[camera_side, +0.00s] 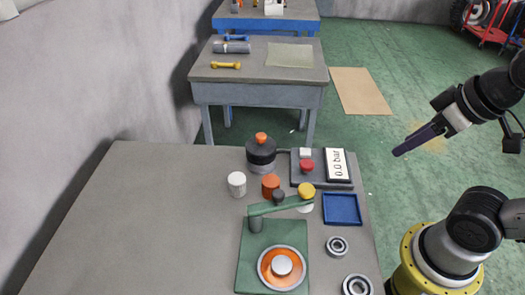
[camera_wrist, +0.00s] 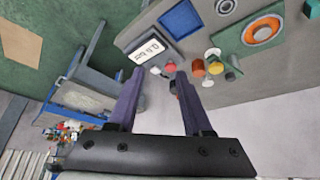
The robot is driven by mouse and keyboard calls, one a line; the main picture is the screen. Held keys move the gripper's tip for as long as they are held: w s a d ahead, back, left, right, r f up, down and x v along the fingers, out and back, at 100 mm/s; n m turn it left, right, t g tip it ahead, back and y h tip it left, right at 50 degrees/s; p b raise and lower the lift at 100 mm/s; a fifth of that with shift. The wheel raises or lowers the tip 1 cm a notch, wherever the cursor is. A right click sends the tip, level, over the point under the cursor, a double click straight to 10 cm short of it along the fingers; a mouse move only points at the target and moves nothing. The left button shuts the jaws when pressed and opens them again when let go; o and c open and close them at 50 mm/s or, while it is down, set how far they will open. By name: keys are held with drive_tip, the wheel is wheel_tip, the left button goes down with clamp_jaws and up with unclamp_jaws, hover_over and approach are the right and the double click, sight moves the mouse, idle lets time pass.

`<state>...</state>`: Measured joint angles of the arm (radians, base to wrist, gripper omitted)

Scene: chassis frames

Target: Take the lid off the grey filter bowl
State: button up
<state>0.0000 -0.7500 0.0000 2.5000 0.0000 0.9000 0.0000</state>
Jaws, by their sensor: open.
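The grey filter bowl (camera_side: 262,167) stands at the back of the grey table in the side view. Its dark lid (camera_side: 261,150) with an orange knob (camera_side: 261,136) sits on top. My gripper (camera_side: 400,151) is open and empty, in the air to the right of the table, well apart from the bowl. In the wrist view its two purple fingers (camera_wrist: 158,76) are spread. I cannot clearly make out the bowl there; the fingers may partly hide it.
A panel (camera_side: 310,181) with a red button and a "0.0 bar" display (camera_side: 338,164) lies right of the bowl. White (camera_side: 236,184) and orange (camera_side: 270,187) cylinders stand in front. A green press (camera_side: 246,250), blue tray (camera_side: 341,209) and bearings (camera_side: 337,245) are nearer. The table's left is clear.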

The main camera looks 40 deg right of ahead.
idle(0.4)
drive_tip(key=o, duration=0.3)
